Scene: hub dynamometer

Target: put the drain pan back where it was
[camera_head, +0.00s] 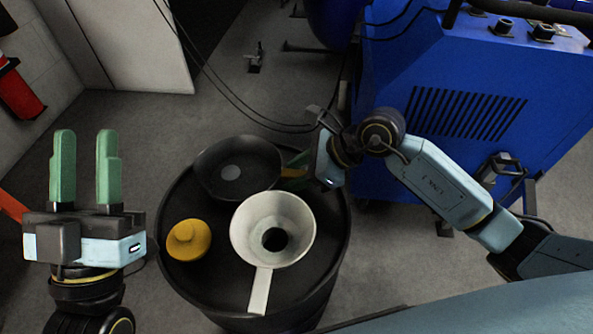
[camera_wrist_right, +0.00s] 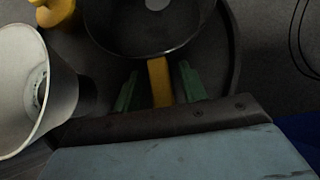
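The drain pan is a round black pan (camera_head: 215,180) with a yellow handle (camera_head: 292,172), resting on top of a black drum (camera_head: 195,278). In the right wrist view the pan (camera_wrist_right: 115,38) is at the top and its handle (camera_wrist_right: 160,84) points toward my right gripper (camera_wrist_right: 158,88). The two green fingers stand on either side of the handle, with a gap visible on each side. In the head view this gripper (camera_head: 296,172) is at the pan's right, its fingers partly hidden. My left gripper (camera_head: 85,165) is open and empty, left of the drum.
A pale funnel (camera_head: 247,232) and a yellow knobbed cap (camera_head: 188,240) share the drum top with the pan. A blue machine (camera_head: 430,75) stands at right, with dark cables running behind the drum. A red extinguisher (camera_head: 18,92) is at far left.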

